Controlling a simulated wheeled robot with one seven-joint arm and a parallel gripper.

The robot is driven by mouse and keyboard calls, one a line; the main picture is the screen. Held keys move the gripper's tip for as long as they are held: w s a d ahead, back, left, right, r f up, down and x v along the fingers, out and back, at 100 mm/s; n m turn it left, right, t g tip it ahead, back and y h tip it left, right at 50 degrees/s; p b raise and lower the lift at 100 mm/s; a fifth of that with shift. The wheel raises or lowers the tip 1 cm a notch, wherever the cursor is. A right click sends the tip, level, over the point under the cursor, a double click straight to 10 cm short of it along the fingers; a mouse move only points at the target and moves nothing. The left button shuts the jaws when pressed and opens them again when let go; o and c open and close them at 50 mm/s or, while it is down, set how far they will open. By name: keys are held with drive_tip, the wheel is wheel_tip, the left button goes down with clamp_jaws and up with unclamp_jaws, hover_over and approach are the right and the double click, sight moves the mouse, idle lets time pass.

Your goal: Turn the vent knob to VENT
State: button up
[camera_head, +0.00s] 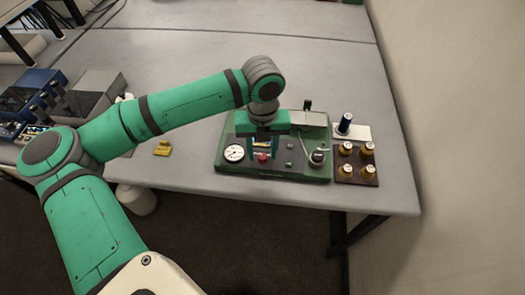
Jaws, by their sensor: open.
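A green panel unit (273,172) lies on the table. It bears a white round dial gauge (233,153), a small red part (262,157), small grey parts (289,146) and a dark round knob-like part (317,157) at its right. The labels are too small to read, so I cannot tell which part is the vent knob or how it is set. My gripper (262,142) is open and points down over the middle of the unit, left of the dark round part. My gripper hides part of the unit's back, and I cannot tell if it touches anything.
A yellow piece (162,148) lies to the left. The grey table (190,55) is clear at the back.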

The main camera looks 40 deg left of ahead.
drive_tip(key=shift+f, duration=0.45)
clamp_jaws()
